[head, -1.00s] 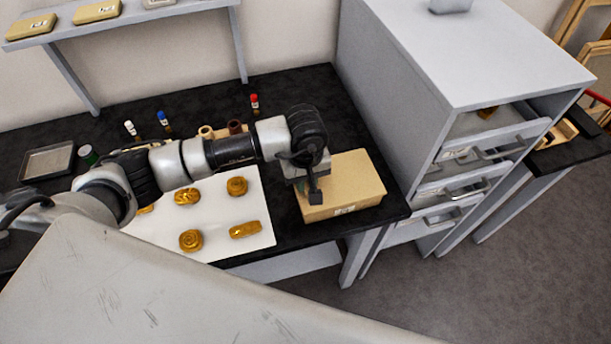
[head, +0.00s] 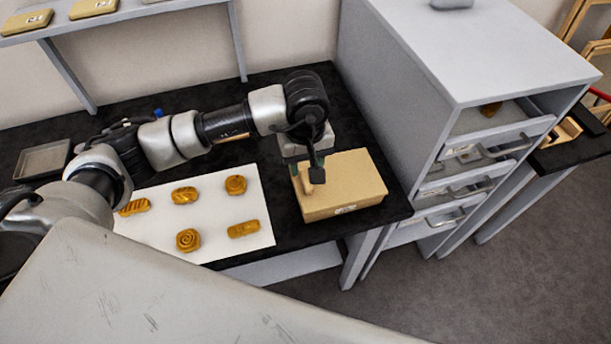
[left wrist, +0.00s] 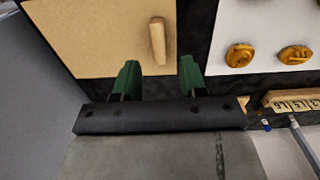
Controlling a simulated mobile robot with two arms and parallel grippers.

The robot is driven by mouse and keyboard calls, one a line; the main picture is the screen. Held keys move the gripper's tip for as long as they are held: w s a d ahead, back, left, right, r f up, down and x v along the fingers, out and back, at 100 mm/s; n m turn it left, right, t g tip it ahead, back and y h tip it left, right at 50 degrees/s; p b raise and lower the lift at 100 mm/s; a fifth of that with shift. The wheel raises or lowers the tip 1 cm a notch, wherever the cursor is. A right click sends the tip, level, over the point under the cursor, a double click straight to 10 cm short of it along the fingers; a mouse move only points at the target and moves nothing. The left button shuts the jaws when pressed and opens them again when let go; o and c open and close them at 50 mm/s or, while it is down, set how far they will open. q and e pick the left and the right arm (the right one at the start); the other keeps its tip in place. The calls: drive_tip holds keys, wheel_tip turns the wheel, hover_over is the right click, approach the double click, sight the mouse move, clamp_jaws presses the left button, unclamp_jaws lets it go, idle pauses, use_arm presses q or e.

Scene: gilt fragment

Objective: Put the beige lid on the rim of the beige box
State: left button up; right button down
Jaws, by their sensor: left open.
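The beige box (head: 345,205) stands at the right end of the black table, with a small label on its front. The flat beige lid (head: 352,172) lies over its top and looks roughly level. I cannot tell whether it meets the rim all round. Its wooden handle (head: 317,176) stands up near the left side, and also shows in the left wrist view (left wrist: 157,40). My left gripper (head: 305,166) is just above the handle. In the left wrist view its green fingers (left wrist: 158,78) are apart and empty, with the handle beyond their tips. My right gripper is not in view.
A white sheet (head: 212,222) with several gilt fragments lies left of the box. A grey drawer cabinet (head: 430,120) stands close on the right. A grey tray (head: 44,160) is at the far left. A shelf (head: 130,14) hangs above the table's back.

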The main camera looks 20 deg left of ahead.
use_arm(q)
wheel_tip(320, 180, up, 6)
drive_tip(key=b, duration=0.1)
idle(0.6)
